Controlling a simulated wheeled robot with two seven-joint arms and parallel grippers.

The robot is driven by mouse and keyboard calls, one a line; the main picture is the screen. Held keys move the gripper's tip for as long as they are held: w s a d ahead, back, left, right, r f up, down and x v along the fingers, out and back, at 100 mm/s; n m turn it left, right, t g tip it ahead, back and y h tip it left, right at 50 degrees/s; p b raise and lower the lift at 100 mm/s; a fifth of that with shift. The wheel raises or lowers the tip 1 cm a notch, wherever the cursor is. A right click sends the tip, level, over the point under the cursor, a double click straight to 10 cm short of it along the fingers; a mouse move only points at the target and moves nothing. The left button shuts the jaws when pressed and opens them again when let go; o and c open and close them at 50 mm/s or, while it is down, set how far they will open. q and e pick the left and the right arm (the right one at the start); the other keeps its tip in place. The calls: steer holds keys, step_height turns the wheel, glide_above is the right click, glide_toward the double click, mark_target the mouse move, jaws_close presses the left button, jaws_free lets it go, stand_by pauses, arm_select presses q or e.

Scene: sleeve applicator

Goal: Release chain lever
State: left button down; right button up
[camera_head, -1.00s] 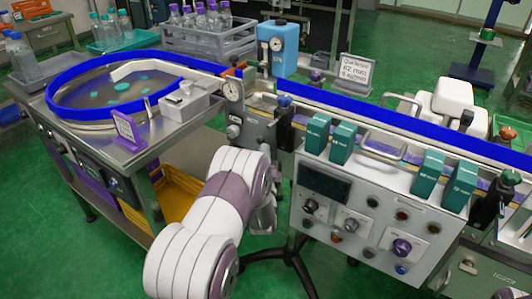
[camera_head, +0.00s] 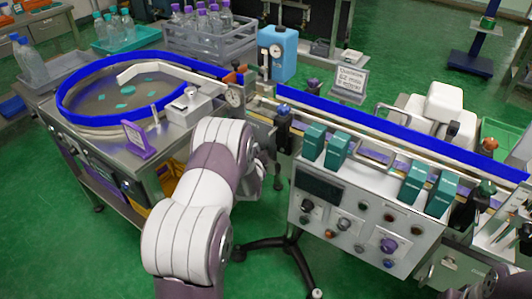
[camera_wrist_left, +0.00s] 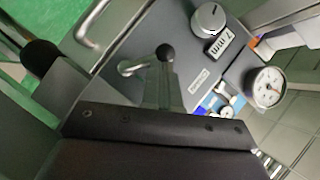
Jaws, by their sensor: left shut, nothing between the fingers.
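A lever with a black ball knob (camera_wrist_left: 165,52) and a short silver rod (camera_wrist_left: 136,66) is on a grey machine panel in the left wrist view. My left gripper (camera_wrist_left: 165,68) shows as narrow grey fingers, shut and empty. Their tips appear at or just below the knob in the picture; I cannot tell whether they touch it. In the head view my left arm reaches up to the gap between the round feeder table and the control cabinet, and its own wrist hides the fingers. The lever cannot be made out there. My right gripper is not in view.
A dial gauge (camera_wrist_left: 267,87), a silver knob (camera_wrist_left: 208,19) and a metal handle (camera_wrist_left: 90,27) lie around the lever. The control cabinet (camera_head: 340,225) stands right of my arm, the feeder table with its blue rim (camera_head: 62,104) left. Green floor is open in front.

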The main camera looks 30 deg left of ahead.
arm_select(q)
steer(key=shift+w+a+f+n+g+h+p, duration=0.1)
steer(key=shift+a+f+n+g+h+p, duration=0.1)
steer(key=shift+a+f+n+g+h, duration=0.3)
steer(key=shift+a+r+n+g+h+p, duration=0.15)
steer(key=shift+a+n+h, duration=0.15)
steer(key=shift+n+h, duration=0.4)
steer(key=shift+f, duration=0.15)
